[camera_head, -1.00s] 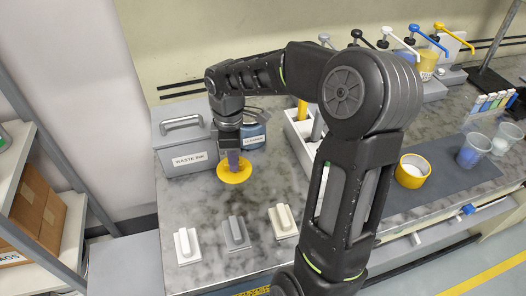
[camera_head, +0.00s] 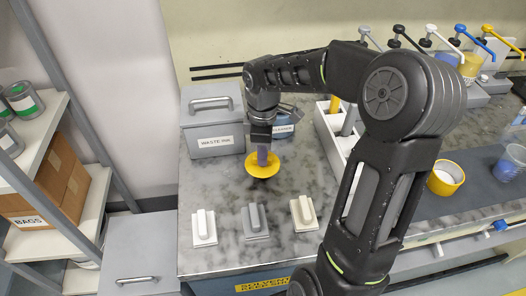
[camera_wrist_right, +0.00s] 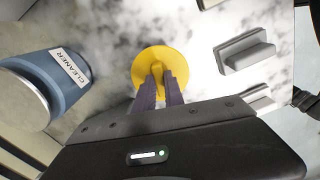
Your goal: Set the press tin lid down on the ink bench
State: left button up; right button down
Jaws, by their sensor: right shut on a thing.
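The press tin lid (camera_head: 262,171) is a round yellow disc with a raised grip. My right gripper (camera_head: 262,158) points down and is shut on that grip. In the right wrist view the lid (camera_wrist_right: 142,66) lies flat ahead of the two purple-grey fingertips (camera_wrist_right: 157,80). The lid is at or just above the marbled grey top of the ink bench (camera_head: 197,228); I cannot tell whether it touches. My left gripper does not show.
The grey waste ink box (camera_head: 213,121) stands behind left of the lid. The blue cleaner can (camera_wrist_right: 40,85) is close beside it. Three block-shaped tools, including a grey one (camera_head: 255,222), stand in front. A yellow tin (camera_head: 446,179) is at right.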

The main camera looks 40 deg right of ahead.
jog(key=shift+f+b, duration=0.75)
jog(key=shift+f, duration=0.6)
jog(key=shift+f+b, duration=0.35)
jog(key=shift+f, duration=0.2)
jog(key=c, duration=1.3)
grip_release()
jog(key=shift+r, duration=0.1)
jog(key=shift+c, duration=0.2)
notch_tip(320, 180, up, 6)
jog(key=p, duration=0.5)
